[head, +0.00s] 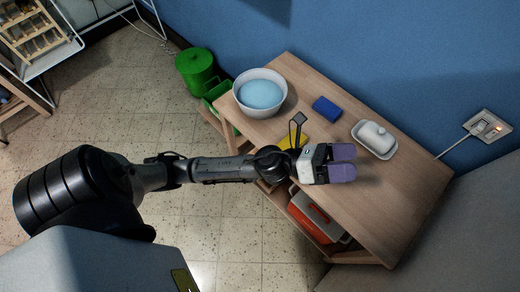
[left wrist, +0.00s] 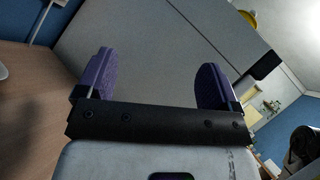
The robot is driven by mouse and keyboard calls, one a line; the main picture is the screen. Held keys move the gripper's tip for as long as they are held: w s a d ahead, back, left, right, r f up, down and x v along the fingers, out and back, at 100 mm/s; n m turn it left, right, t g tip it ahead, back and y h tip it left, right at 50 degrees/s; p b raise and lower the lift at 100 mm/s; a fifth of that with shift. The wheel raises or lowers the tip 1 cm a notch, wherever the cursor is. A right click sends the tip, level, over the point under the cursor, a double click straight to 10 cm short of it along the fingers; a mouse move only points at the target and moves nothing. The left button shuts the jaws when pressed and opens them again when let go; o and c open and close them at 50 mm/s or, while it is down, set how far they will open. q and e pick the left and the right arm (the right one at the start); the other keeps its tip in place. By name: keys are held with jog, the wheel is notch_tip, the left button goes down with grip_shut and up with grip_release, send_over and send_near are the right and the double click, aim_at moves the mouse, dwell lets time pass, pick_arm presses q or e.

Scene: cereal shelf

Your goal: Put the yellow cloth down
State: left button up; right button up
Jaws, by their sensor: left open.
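The yellow cloth (head: 286,142) shows in the head view as a small patch at the near left edge of the wooden table (head: 400,200). My left arm partly hides it, so its full shape cannot be told. My left gripper (head: 345,163), with purple fingers, is over the table to the right of the cloth. In the left wrist view my left gripper (left wrist: 153,78) is open, with nothing between its fingers. My right gripper is not in view.
A white bowl with light blue contents (head: 261,93), a blue block (head: 327,108) and a white butter dish (head: 374,138) stand on the table. A red and grey box (head: 315,217) is on the shelf below. The table's right end is clear.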

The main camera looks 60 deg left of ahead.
pick_arm(q)
jog(key=s+a+f+n+g+y, duration=0.2)
jog(key=a+f+n+y, duration=0.45)
jog(key=n, duration=0.65)
jog(key=s+a+f+n+g+y, duration=0.15)
jog(key=a+f+n+y, duration=0.25)
jog(key=f+n+y, duration=0.65)
jog(key=s+f+n+g+h, duration=0.1)
jog(key=s+f+n+g, duration=0.3)
jog(key=s, duration=0.5)
jog(key=s+f+n+g+h, duration=0.1)
jog(key=s+f+n+g, duration=0.3)
jog(key=s, duration=0.5)
jog(key=n+g, duration=0.2)
jog(key=shift+s+n, duration=0.15)
jog(key=shift+n, duration=0.2)
jog(key=shift+g, duration=0.25)
